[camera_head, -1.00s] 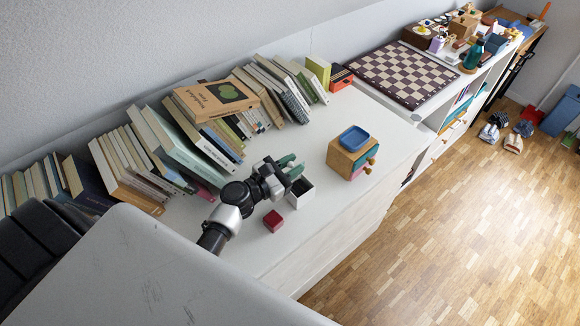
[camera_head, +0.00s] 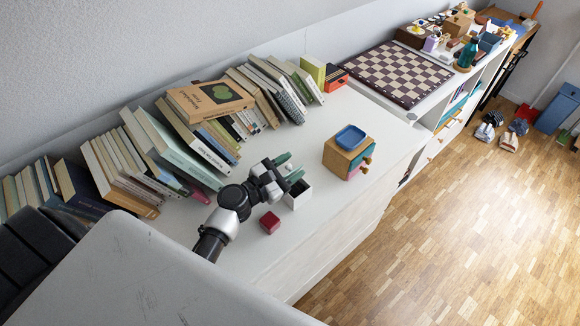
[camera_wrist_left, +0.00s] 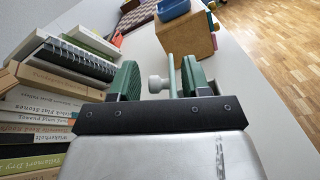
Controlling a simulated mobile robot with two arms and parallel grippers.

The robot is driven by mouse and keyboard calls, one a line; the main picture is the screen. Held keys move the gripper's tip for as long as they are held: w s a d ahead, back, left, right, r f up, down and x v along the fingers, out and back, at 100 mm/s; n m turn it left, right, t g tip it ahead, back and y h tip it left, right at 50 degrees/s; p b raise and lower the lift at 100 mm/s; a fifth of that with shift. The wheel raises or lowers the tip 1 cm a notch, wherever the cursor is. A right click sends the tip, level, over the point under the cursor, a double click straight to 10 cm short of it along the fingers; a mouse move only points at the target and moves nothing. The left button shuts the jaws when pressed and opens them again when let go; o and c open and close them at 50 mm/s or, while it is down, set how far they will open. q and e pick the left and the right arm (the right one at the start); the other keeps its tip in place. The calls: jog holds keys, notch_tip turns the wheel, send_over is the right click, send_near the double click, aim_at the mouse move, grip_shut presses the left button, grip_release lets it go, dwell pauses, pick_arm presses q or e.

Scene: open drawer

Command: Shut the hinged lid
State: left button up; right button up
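In the left wrist view the fingers (camera_wrist_left: 159,80) are open. Between them shows a thin pale upright panel (camera_wrist_left: 171,76), seen edge-on, with a small whitish knob (camera_wrist_left: 157,84) on its left side; it looks like the raised lid. I cannot tell whether a finger touches it. The hinge is hidden. My right gripper is not in view.
A wooden drawer block (camera_head: 340,162) with a blue tray (camera_head: 351,138) stands to the right. Leaning books (camera_head: 168,150) line the wall behind. The cabinet top between block and front edge is clear.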

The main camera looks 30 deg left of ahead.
pick_arm(q)
jog(key=shift+s+a+f, duration=0.1)
jog(key=shift+s+a, duration=0.1)
jog(key=shift+s, duration=0.25)
jog(key=b+v, duration=0.2)
jog(key=v, duration=0.8)
